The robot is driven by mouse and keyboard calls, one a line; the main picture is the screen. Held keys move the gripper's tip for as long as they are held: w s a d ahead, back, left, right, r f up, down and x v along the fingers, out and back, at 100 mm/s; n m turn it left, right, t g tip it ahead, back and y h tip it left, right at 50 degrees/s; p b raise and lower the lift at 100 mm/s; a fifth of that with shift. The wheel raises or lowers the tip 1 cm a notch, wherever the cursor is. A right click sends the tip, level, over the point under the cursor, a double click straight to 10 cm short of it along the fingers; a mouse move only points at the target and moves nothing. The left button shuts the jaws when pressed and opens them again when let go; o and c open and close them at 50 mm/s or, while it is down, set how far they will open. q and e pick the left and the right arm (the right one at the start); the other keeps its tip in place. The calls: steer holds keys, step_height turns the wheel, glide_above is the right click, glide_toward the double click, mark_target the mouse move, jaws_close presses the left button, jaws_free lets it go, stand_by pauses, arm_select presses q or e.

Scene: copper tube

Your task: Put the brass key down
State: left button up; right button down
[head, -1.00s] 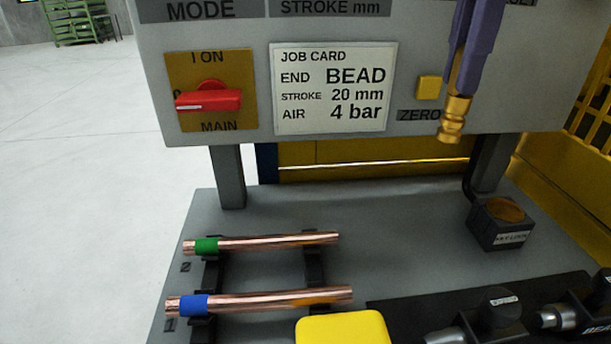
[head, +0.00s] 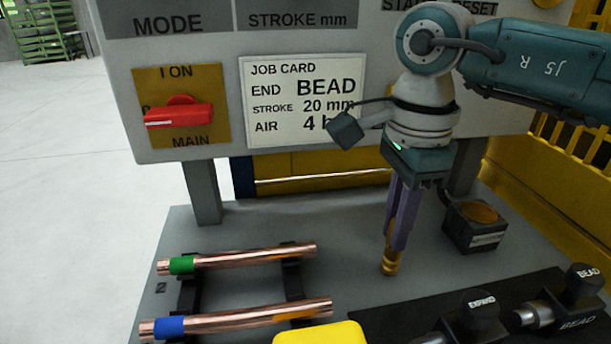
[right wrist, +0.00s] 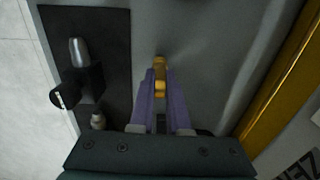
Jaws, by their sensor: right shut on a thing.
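The brass key (head: 390,263) is a short ribbed golden piece, upright between the purple fingertips of my right gripper (head: 395,244). The gripper is shut on it and points down over the grey bench top (head: 350,265). The key's lower end is at or just above the bench; I cannot tell if it touches. In the right wrist view the key (right wrist: 160,76) sticks out past the fingertips (right wrist: 158,97), over bare grey surface. The key lock box (head: 474,228) stands to the right of the key, apart from it. My left gripper is not in view.
Two copper tubes, one with a green band (head: 240,258) and one with a blue band (head: 240,318), lie on black rests at left. A yellow block (head: 318,335) and black-handled tooling (head: 470,312) are in front. The panel (head: 225,75) rises behind. Bench around the key is clear.

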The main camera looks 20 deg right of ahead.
steer(key=shift+f, duration=0.3)
steer(key=shift+f, duration=0.2)
steer(key=c, duration=0.9)
jaws_free()
step_height(320, 180, up, 12)
steer(key=shift+r+b, duration=0.2)
steer(key=shift+b, duration=0.4)
